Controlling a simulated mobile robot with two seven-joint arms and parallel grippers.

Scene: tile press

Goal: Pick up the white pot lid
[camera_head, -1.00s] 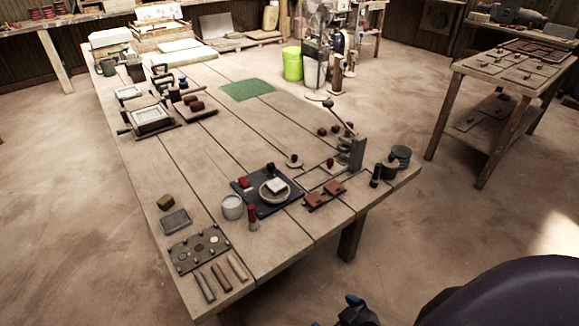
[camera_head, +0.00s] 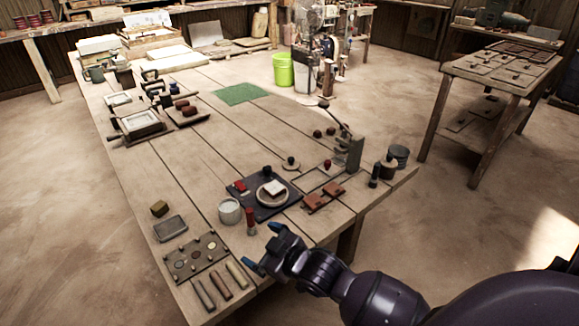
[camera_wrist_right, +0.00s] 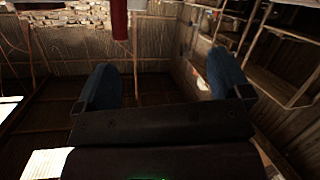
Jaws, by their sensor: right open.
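A small whitish pot (camera_head: 230,211) stands near the front of the long table; its top looks pale, and I cannot tell whether a separate lid lies on it. A flat pale disc with a dark knob (camera_head: 291,164) lies farther back and may be a lid. My right gripper (camera_head: 265,248) is open and empty at the table's front edge, to the right of and nearer than the pot, not touching it. Its blue fingertips stand wide apart in the right wrist view (camera_wrist_right: 163,82), with no pot between them. My left gripper is out of view.
A red-topped tool (camera_head: 250,221) stands between pot and gripper. A dark board (camera_head: 239,193) with a round plate lies behind. Reddish blocks and a lever press (camera_head: 349,152) are to the right. Mid-table is mostly clear around the green mat (camera_head: 240,94).

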